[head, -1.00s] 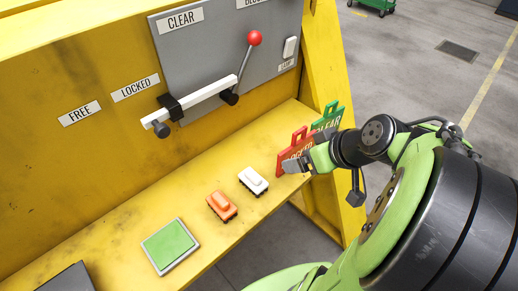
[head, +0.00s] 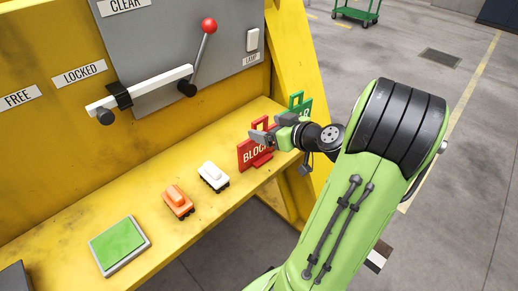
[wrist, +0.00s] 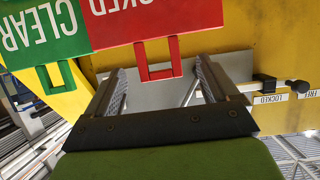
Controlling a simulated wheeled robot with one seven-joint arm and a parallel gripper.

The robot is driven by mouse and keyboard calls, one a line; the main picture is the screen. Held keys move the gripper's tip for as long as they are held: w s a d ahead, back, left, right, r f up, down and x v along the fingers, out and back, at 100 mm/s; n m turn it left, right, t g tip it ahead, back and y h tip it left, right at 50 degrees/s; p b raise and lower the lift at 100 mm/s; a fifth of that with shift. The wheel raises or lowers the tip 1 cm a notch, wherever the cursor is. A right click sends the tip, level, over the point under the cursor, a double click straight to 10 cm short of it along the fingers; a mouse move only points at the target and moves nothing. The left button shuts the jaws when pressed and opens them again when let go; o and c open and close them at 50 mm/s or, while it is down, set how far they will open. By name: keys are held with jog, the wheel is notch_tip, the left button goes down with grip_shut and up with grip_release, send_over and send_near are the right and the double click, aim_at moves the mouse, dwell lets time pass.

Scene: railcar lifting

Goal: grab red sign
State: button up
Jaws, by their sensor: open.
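The red sign (head: 246,155), lettered BLOCKED, stands upright on the yellow shelf, partly hidden behind my gripper in the head view. Its loop handle is at the top. My gripper (head: 262,138) is open and close beside the sign's upper part. In the wrist view, the picture is turned over: the red sign (wrist: 155,22) is at the top, and its handle hangs down toward the space between the two spread fingers of my gripper (wrist: 162,75). I cannot tell whether the fingers touch it.
A green CLEAR sign (head: 304,106) stands right behind the red one; it also shows in the wrist view (wrist: 42,32). A white toy car (head: 213,175), an orange one (head: 178,201) and a green pad (head: 119,244) sit on the shelf (head: 145,205). A red-knobbed lever (head: 203,50) is above.

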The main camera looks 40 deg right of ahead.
aim_at(256, 123)
jog(key=x, duration=0.6)
jog(key=shift+w, duration=0.15)
jog(key=c, duration=1.4)
jog(key=shift+r, duration=0.1)
jog(key=shift+c, duration=0.2)
